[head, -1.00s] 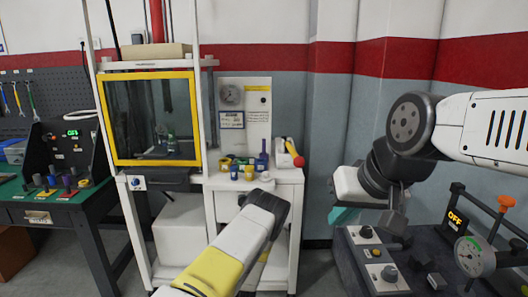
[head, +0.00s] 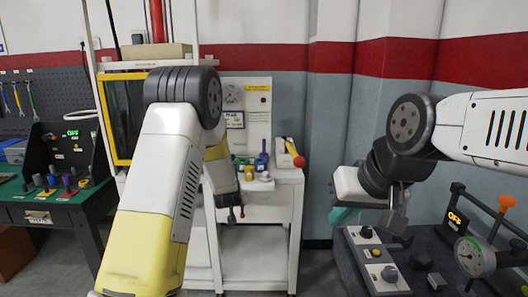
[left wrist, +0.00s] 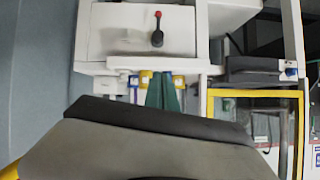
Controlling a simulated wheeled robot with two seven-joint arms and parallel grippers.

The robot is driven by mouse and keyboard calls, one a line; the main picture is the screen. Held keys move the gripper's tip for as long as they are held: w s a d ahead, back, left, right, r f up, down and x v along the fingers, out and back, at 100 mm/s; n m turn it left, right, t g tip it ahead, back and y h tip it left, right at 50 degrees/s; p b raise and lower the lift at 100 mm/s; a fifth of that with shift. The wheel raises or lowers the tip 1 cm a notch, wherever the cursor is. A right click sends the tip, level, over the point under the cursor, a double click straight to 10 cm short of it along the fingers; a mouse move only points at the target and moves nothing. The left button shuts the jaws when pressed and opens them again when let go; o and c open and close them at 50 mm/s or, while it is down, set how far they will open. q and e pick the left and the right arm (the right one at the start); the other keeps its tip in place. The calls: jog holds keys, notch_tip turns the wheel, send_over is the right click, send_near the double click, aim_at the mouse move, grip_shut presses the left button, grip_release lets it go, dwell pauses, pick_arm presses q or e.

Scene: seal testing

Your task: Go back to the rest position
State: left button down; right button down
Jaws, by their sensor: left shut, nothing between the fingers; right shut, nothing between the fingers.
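My left arm stands folded up in the middle of the head view. Its lower part hangs in front of the white cart, and I cannot make out its fingertips there. In the left wrist view the teal fingers of my left gripper (left wrist: 164,92) are together and empty, pointing towards the cart. My right gripper (head: 342,215) shows at the right of the head view as a teal piece below my white wrist, partly hidden. It is shut and holds nothing, near the dark test bench.
The white cart (head: 255,250) carries yellow and blue small parts and a red-tipped tool (head: 294,154). My left arm hides much of the yellow-framed cabinet (head: 121,162). A green-topped workbench (head: 70,205) stands left. The dark bench (head: 370,248) with gauge (head: 470,254) is at right.

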pick_arm(q)
jog(key=s+r+n+g+h, duration=0.1)
jog(key=s+r+g+h, duration=0.2)
jog(key=s+r, duration=1.45)
jog(key=s+a+r+g, duration=0.1)
jog(key=s, duration=1.1)
jog(key=s+a+r+g, duration=0.1)
jog(key=s+a, duration=0.1)
jog(key=s, duration=1)
jog(key=shift+a+r+g, duration=0.25)
jog(key=shift+r+g, duration=0.05)
jog(key=shift+r, duration=0.05)
